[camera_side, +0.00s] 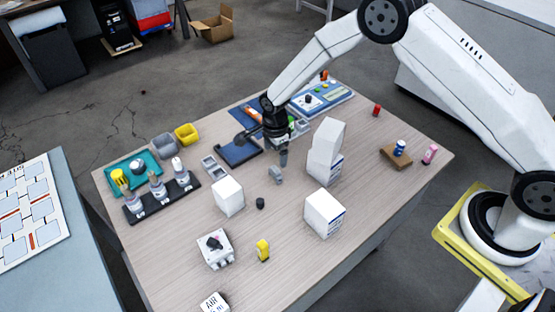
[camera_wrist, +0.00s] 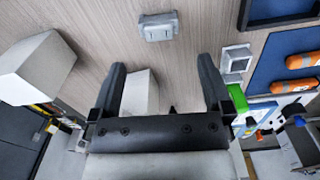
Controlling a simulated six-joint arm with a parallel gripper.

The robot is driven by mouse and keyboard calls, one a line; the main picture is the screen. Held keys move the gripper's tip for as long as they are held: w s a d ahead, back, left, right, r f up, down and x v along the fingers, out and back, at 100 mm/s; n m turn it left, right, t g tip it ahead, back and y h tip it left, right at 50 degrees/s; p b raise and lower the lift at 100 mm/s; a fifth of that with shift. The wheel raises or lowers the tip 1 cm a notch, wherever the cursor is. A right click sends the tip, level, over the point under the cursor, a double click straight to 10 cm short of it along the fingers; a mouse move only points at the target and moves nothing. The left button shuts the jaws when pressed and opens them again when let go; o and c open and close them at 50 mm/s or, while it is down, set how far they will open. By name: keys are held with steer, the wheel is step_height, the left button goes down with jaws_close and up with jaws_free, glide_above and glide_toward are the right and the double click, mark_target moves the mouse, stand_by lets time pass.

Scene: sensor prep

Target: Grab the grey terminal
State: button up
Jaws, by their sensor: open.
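The grey terminal (camera_side: 276,175) is a small block lying on the wooden table near its middle. In the wrist view the grey terminal (camera_wrist: 159,26) lies at the top centre, beyond my fingertips. My gripper (camera_side: 283,158) points down just above and beside it in the side view. In the wrist view my gripper (camera_wrist: 161,72) has its two dark fingers wide apart, with nothing held between them. A gap shows between the fingertips and the terminal in the wrist view; its exact height is hard to judge.
A white block (camera_side: 228,196) and a small black cylinder (camera_side: 260,203) are to the left. Bare table surrounds the terminal.

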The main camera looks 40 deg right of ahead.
mark_target(275, 169)
steer(key=shift+f, duration=0.1)
steer(key=shift+f, duration=1.2)
steer(key=shift+f, duration=2.6)
steer(key=c, duration=1.1)
steer(key=shift+c, duration=0.2)
steer(key=shift+r, duration=0.15)
